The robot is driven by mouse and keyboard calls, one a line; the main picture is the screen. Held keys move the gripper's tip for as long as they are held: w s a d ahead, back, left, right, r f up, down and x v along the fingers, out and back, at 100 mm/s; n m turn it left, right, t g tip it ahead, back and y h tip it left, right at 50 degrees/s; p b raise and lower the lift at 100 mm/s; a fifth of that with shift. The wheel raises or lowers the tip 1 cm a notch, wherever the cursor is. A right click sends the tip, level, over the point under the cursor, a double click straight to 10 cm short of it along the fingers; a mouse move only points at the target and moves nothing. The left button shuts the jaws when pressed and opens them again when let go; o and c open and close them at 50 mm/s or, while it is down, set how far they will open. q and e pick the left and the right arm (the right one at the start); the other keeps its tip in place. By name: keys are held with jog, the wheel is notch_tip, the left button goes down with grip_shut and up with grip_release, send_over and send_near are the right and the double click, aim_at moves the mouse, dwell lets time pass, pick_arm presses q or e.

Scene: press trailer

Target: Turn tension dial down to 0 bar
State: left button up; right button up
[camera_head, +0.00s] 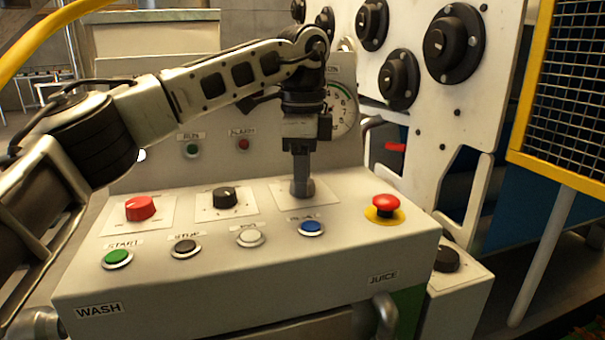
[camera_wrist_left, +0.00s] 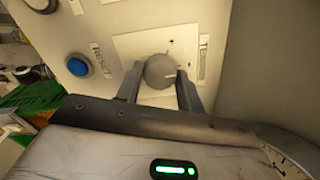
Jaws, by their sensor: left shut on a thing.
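The tension dial (camera_wrist_left: 160,71) is a round grey knob on a white plate with small marks, seen in the left wrist view. A white pointer line shows on its right side. My left gripper (camera_wrist_left: 160,80) is shut on the dial, one finger on each side. In the head view my left gripper (camera_head: 303,188) points straight down onto the rightmost knob plate (camera_head: 332,198) of the sloped console. There its fingers mostly hide the dial. A gauge (camera_head: 342,108) with a white face stands behind, partly covered by my wrist. My right gripper is not in view.
The console (camera_head: 240,290) also carries a red knob (camera_head: 140,207), a black knob (camera_head: 224,197) and a row of push buttons. A red emergency button (camera_head: 386,203) sits right of my gripper. A yellow-framed mesh guard (camera_head: 565,90) stands at the far right.

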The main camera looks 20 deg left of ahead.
pick_arm(q)
jog(key=shift+r, duration=0.1)
jog(key=o, duration=1)
notch_tip(320, 180, up, 16)
jog(key=p, duration=0.4)
jog(key=shift+p, duration=0.4)
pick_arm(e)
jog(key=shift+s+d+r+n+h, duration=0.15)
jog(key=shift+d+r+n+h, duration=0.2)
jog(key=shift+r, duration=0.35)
